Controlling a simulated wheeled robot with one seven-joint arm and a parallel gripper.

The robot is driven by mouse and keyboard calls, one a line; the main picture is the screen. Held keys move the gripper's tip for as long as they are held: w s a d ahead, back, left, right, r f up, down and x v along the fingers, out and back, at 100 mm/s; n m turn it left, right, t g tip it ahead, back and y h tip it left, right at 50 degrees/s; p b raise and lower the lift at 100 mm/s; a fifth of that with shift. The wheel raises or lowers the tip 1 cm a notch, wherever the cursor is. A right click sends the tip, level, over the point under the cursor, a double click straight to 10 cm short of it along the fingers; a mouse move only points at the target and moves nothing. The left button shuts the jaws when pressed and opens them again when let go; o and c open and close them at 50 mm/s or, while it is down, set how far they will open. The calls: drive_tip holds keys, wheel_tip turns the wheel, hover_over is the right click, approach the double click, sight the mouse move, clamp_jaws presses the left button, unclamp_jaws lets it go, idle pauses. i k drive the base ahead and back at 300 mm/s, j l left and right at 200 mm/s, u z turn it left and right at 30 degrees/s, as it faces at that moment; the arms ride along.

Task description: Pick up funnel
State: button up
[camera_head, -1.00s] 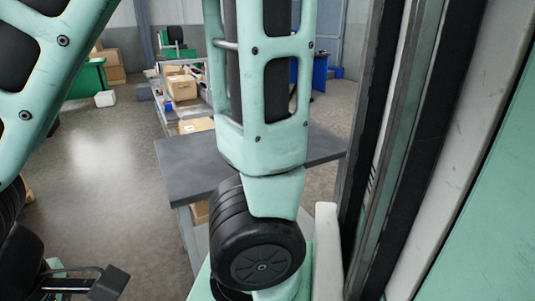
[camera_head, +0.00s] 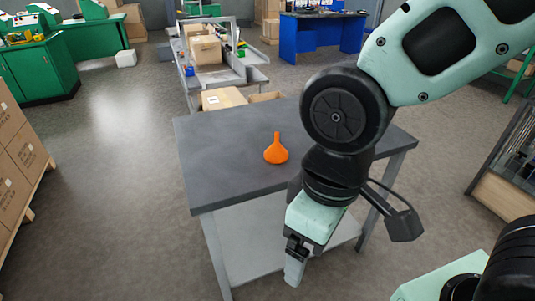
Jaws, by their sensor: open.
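An orange funnel (camera_head: 276,152) stands on the dark grey top of a table (camera_head: 215,155), wide end down and spout up. My gripper (camera_head: 294,272) hangs at the front side of the table, nearer to me and lower in the picture than the funnel. It points down, is open and holds nothing that I can see. It is apart from the funnel. My arm covers the right part of the table top.
The table top around the funnel is bare. A lower grey shelf (camera_head: 250,235) shows beneath it. A cart with cardboard boxes (camera_head: 204,50) stands behind the table. Stacked cartons (camera_head: 20,155) are at left, a blue workbench (camera_head: 320,32) at the back. Floor left of the table is clear.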

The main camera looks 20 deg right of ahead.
sight(276, 153)
drive_tip(key=i+j, duration=0.3)
drive_tip(key=j, duration=0.2)
drive_tip(key=i+j, duration=0.65)
drive_tip(key=j, duration=0.3)
